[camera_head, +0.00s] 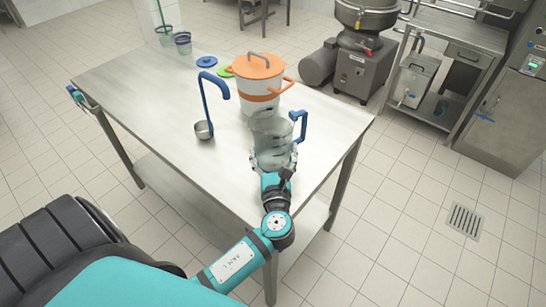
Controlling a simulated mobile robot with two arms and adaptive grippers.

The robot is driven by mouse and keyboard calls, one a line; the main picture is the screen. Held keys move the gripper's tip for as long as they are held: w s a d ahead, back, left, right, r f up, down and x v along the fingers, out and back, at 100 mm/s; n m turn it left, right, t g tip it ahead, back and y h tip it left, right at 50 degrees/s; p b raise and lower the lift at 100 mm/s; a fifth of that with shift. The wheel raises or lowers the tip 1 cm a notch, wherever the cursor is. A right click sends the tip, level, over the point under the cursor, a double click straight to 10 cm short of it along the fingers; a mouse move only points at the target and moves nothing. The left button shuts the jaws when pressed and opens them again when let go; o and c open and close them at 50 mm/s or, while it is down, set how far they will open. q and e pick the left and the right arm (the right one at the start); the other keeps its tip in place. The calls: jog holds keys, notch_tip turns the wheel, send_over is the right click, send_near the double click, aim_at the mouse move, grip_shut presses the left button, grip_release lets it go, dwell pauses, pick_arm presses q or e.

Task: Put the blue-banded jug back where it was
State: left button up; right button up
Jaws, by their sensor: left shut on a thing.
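My left gripper (273,163) is shut on a clear jug (270,135) with a blue handle, at the near right part of the steel table. The fingers reach around the jug's lower part. The jug looks upright, with its blue handle (300,122) to the right. A blue band on it cannot be made out. I cannot tell whether its base touches the table, because the gripper hides it.
A white container (258,95) with an orange lid stands close behind the jug. A blue-handled ladle (204,130) is to the left. Blue (206,61) and green (223,72) lids lie farther back, near a dark cup (183,42). The table's left half (140,90) is clear.

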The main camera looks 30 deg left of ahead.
pick_arm(q)
jog(key=shift+w+a, duration=0.25)
jog(key=shift+w, duration=0.15)
jog(key=shift+w+a+f, duration=0.1)
jog(key=shift+a+f, duration=0.05)
jog(key=shift+f, duration=0.05)
notch_tip(320, 180, down, 2)
jog(key=shift+f, duration=0.65)
pick_arm(e)
jog(key=shift+a+f, duration=0.1)
jog(key=shift+a, duration=0.15)
pick_arm(q)
jog(key=o, duration=1.5)
jog(key=shift+f, duration=0.1)
pick_arm(e)
jog(key=shift+d, duration=0.1)
